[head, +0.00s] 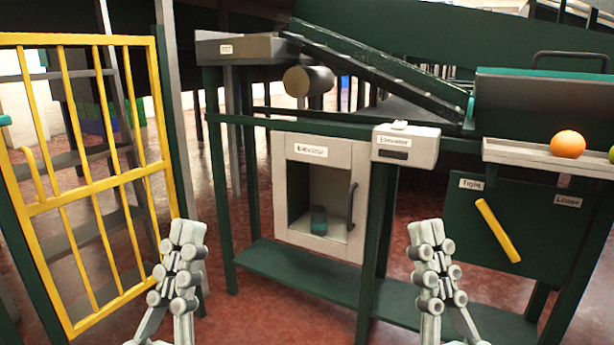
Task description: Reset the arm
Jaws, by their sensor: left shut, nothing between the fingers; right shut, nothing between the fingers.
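My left gripper (187,233) is in the lower left of the head view, pointing up, with its fingers together and nothing between them. It is in front of the gap between the yellow gate and the green machine. My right gripper (427,233) is right of the middle, also upright, shut and empty. It appears in front of the machine's lower right part, below the "Elevator" box (405,146). Neither gripper visibly holds anything. An orange (567,144) rests on a light tray (520,153) at the right.
A yellow barred gate (88,165) stands at the left. A grey elevator cabinet (303,228) holds a dark cylinder (319,220). A yellow lever (497,230) sits on a green panel (482,256) marked "Tight" and "Loose". A dark sloped chute (375,67) runs above.

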